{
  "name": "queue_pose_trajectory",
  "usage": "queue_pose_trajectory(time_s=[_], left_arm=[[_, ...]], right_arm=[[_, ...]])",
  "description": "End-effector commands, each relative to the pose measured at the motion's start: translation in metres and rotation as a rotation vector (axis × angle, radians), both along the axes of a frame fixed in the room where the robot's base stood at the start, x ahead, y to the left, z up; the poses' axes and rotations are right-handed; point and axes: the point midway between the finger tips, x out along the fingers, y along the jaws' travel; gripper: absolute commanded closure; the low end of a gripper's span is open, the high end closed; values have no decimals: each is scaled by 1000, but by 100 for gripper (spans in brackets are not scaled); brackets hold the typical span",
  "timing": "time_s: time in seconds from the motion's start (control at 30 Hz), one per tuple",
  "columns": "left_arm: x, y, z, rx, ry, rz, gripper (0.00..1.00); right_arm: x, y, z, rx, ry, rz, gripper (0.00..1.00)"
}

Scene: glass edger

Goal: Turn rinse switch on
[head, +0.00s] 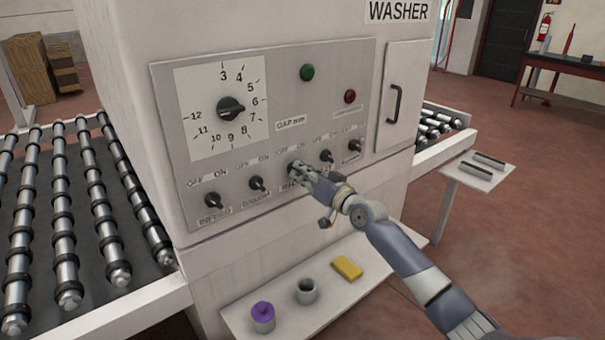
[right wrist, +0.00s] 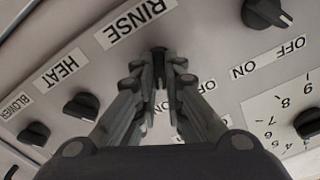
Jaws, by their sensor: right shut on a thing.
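The washer's control panel (head: 285,85) carries a row of black rotary switches with OFF and ON marks above them. The rinse switch is the middle one, above the RINSE label (right wrist: 136,22). My right gripper (head: 298,169) reaches it from the lower right. In the right wrist view my gripper's fingertips (right wrist: 159,72) are closed on the dark rinse switch (right wrist: 158,56). The fingers cover much of it, so I cannot tell which mark it points to. My left gripper is not in view.
Neighbouring switches are the brush switch (head: 256,183), infeed switch (head: 212,201), heat switch (head: 326,156) and blower switch (head: 354,145). A large gap dial (head: 231,107) is at upper left. A shelf below holds a purple-topped jar (head: 262,316), a grey cup (head: 306,291) and a yellow block (head: 347,268).

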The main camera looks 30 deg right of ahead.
Motion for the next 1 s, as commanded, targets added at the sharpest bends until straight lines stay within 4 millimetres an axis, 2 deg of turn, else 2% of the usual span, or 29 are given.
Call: queue_pose_trajectory(time_s=[0.33,0.9,0.93,1.0], left_arm=[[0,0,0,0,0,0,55],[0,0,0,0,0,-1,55],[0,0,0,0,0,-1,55],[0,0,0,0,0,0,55]], right_arm=[[0,-1,-1,147,12,0,100],[0,-1,-1,175,14,0,100],[0,-1,-1,175,14,0,83],[0,-1,-1,174,14,0,70]])
